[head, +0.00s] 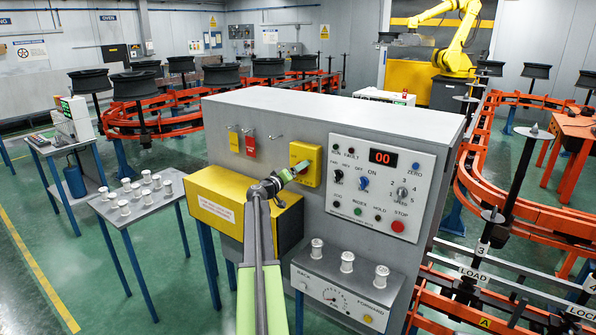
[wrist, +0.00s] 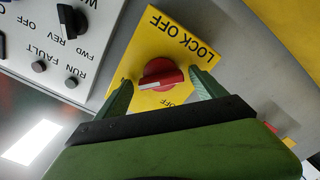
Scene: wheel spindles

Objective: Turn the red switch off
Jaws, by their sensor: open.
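The red switch (wrist: 162,74) is a round knob with a raised grip, on a yellow plate (wrist: 178,38) marked LOCK OFF. Its white mark points left and slightly down in the wrist view, where the lettering is upside down. In the head view the yellow plate (head: 311,153) is on the grey cabinet's front, and my gripper covers much of the knob. My gripper (head: 287,179) is open and faces the plate. In the wrist view its green fingers (wrist: 162,83) stand on either side of the knob. I cannot tell whether they touch it.
A control panel (head: 346,217) with knobs and a 00 display is right of the yellow plate. Two tags (head: 242,143) hang on hooks to its left. A yellow-topped box (head: 217,190) juts out below. A ledge with white spindles (head: 347,262) stands lower right.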

